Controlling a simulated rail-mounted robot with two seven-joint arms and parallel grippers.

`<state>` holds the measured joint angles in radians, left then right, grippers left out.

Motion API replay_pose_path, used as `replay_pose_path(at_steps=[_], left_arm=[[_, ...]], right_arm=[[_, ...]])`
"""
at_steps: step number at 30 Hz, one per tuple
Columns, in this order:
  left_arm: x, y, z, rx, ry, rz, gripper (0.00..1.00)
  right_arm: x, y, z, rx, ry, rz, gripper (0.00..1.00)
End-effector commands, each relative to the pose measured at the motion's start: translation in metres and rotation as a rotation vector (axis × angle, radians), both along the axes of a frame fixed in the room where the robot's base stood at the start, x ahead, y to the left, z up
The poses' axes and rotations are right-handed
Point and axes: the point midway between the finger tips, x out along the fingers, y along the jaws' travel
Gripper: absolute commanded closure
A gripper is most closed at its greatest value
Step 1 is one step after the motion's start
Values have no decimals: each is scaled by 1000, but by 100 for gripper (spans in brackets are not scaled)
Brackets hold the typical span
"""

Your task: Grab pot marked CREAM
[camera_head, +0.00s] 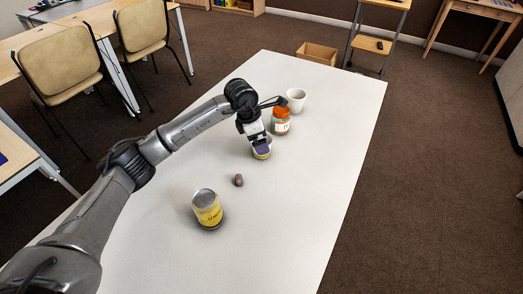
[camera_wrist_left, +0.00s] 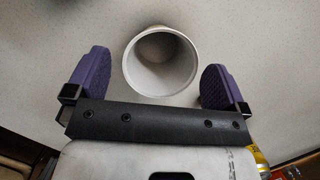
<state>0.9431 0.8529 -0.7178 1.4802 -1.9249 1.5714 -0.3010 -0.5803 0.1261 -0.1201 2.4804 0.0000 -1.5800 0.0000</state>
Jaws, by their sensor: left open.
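My left gripper (camera_head: 261,147) points down near the middle of the table, its purple fingers apart. A small pot with a yellow patch (camera_head: 262,156) shows just under it, mostly hidden by the fingers; I cannot read its marking. In the left wrist view, a round, open-topped pale pot (camera_wrist_left: 163,70) stands between the two spread fingers (camera_wrist_left: 157,82), with a gap on each side. It appears to be that same pot. My right gripper is not in view.
On the white table (camera_head: 310,190) stand an orange jar (camera_head: 281,120) close beyond my gripper, a white cup (camera_head: 296,98) behind it, a yellow tin (camera_head: 207,210) nearer, and a small brown lump (camera_head: 238,180). The table's right side is clear.

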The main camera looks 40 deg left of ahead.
Motion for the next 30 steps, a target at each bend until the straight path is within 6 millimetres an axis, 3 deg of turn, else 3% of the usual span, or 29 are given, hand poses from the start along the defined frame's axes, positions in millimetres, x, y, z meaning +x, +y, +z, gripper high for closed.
replay_pose_path(at_steps=[3,11,27,30], left_arm=[[3,-4,-18,-1,0,-1,0],[4,-4,-20,0,0,-1,0],[4,-4,-19,0,0,-1,49],[4,-4,-19,0,0,-1,49]], right_arm=[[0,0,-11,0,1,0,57],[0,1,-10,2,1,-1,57],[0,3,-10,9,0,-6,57],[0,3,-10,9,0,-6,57]])
